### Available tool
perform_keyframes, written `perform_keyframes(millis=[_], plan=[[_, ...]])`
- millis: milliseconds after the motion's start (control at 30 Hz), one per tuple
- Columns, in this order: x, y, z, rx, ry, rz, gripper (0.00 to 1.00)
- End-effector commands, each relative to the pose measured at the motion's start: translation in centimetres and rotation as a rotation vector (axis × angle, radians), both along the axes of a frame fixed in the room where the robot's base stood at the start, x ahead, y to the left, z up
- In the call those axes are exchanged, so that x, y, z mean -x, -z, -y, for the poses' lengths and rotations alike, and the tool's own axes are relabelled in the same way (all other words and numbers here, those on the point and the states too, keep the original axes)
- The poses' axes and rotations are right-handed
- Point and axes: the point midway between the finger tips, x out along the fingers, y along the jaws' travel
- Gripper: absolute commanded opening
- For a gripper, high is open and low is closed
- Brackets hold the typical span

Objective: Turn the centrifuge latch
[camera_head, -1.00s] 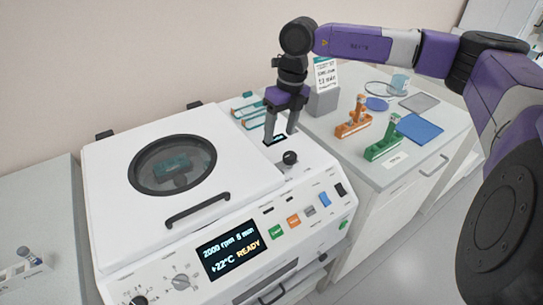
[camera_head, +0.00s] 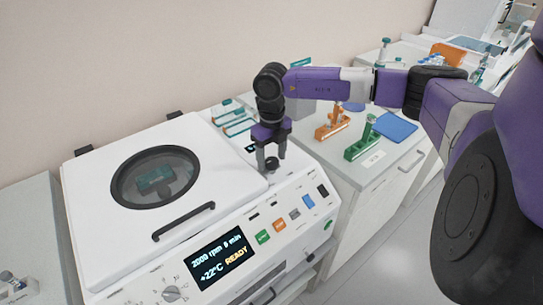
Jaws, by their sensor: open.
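The white centrifuge (camera_head: 90,250) stands at the left, its lid (camera_head: 90,185) down, with a round dark-rimmed window and a dark handle bar (camera_head: 184,222). The latch, a small dark knob (camera_head: 271,163), sits on the top deck to the right of the lid. My gripper (camera_head: 271,163) points down over the knob, its jaws open. One finger shows on each side of the knob. I cannot tell whether the fingers touch it. The display (camera_head: 221,258) reads 2000 rpm, 5 min, 22 °C, READY.
Colored buttons (camera_head: 279,224) line the front panel. On the bench to the right stand an orange holder (camera_head: 332,124), a green holder (camera_head: 362,140) and a blue pad (camera_head: 396,127). Teal racks (camera_head: 236,122) lie behind the centrifuge. My arm spans the upper right.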

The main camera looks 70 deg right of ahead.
Motion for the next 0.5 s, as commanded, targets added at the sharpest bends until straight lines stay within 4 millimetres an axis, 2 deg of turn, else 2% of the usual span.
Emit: perform_keyframes(millis=[167, 200, 500], plan=[[-0.01, 0.03, 0.00, 0.000, -0.001, 0.000, 0.61], [-0.02, 0.03, -0.01, 0.000, -0.001, 0.000, 0.57], [-0.01, 0.00, 0.00, 0.001, -0.001, 0.001, 0.00]])
